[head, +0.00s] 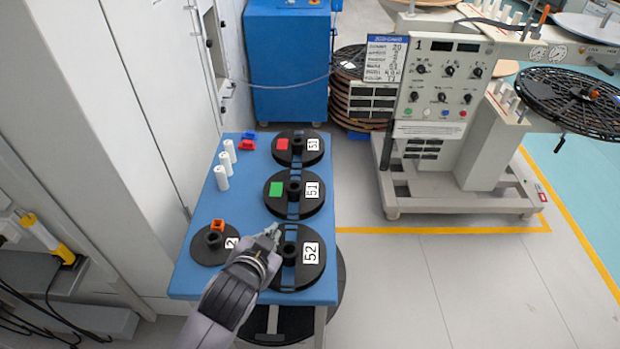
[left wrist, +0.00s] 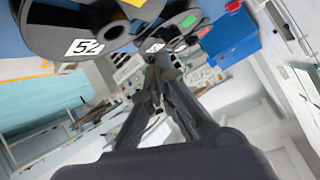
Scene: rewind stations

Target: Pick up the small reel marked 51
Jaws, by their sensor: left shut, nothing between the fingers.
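A black reel with a green square and a label reading 51 (head: 310,204) lies flat in the middle of the blue table's right side. Behind it lies a similar reel with a red square (head: 298,159); its small label also looks like 51. In front lies the reel marked 52 (head: 288,273), partly hidden by my left arm. My left gripper (head: 274,231) is shut and empty, its tips beside the gap between the 52 reel and the green-marked reel. In the left wrist view the 52 reel (left wrist: 50,25) is close at upper left. My right gripper is not in view.
The blue table (head: 244,196) also holds several white cylinders (head: 221,178), a flat dark reel (head: 203,250) with an orange piece, and small red and blue pieces at the back. A machine (head: 440,100) stands at right; a blue cabinet (head: 289,60) stands behind.

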